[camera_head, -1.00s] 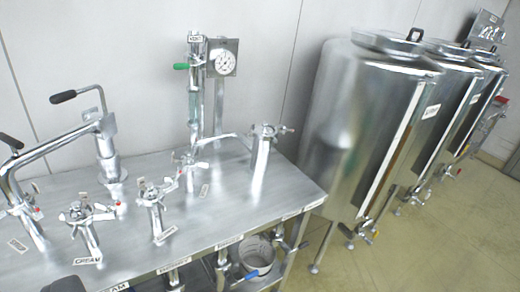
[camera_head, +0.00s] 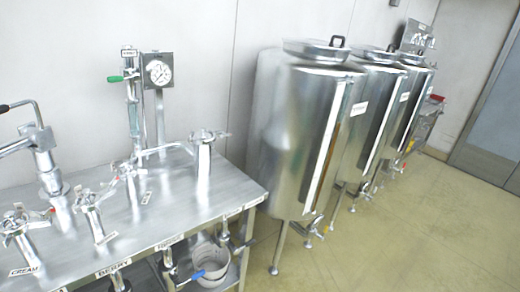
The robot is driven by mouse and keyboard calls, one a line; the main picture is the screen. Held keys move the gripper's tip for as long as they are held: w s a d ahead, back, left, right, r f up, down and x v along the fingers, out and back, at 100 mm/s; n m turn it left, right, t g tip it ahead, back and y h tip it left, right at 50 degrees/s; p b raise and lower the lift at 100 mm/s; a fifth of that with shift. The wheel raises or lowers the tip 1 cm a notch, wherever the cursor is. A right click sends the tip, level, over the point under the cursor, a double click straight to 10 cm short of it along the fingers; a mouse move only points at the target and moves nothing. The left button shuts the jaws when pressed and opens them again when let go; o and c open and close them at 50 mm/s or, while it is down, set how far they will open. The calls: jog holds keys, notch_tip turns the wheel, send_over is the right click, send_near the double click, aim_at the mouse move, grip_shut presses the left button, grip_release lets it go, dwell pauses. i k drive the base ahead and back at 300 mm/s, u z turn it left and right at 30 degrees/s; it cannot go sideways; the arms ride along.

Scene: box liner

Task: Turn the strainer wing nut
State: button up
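A steel bench (camera_head: 220,193) on the left carries several upright fittings with wing-shaped tops. One is a stout cylinder (camera_head: 204,160) near the bench's back right corner, with a winged top (camera_head: 208,136). Other winged fittings stand at the front left (camera_head: 22,222), left of centre (camera_head: 88,203) and behind that one (camera_head: 130,174). My gripper is not in view.
A pressure gauge (camera_head: 158,73) and a green-handled sight tube (camera_head: 131,100) stand at the bench's back. A bucket (camera_head: 211,262) and a blue lever (camera_head: 192,276) are below. Steel tanks (camera_head: 307,135) line the wall to the right. The floor (camera_head: 400,240) at front right is clear.

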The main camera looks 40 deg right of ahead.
aim_at(223, 134)
jog(key=z, duration=0.35)
jog(key=k, duration=0.85)
jog(key=z, duration=0.85)
jog(key=i, duration=2.4)
jog(key=u, duration=1.15)
jog(key=i, duration=0.4)
jog(key=u, duration=0.25)
